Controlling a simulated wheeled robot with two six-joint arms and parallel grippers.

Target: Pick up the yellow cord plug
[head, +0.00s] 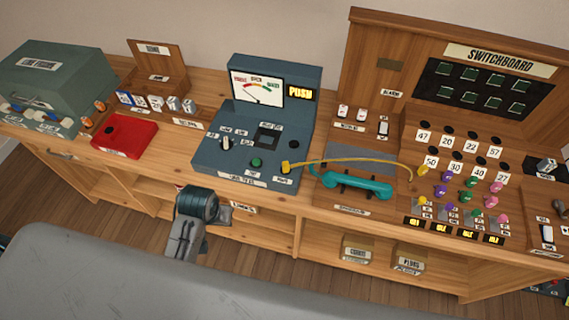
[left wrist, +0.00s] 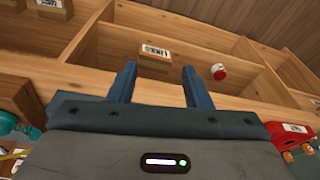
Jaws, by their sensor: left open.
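A yellow cord (head: 350,161) arches over the teal handset. Its left end has a yellow plug (head: 286,167) at the lower right corner of the blue-grey tester box. Its other end reaches the switchboard near a yellow plug (head: 423,169). My left gripper (head: 198,205) is in front of the counter edge, below and left of the tester, apart from the plug; its fingers are mostly hidden there. In the left wrist view my left gripper (left wrist: 157,68) is open and empty, its fingers facing the shelf under the counter. My right gripper is not in view.
The teal handset (head: 352,185) lies right of the tester (head: 240,140). The switchboard (head: 475,70) holds several colored plugs. A small labelled box (left wrist: 155,58) and a red-and-white object (left wrist: 218,72) are in the shelf.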

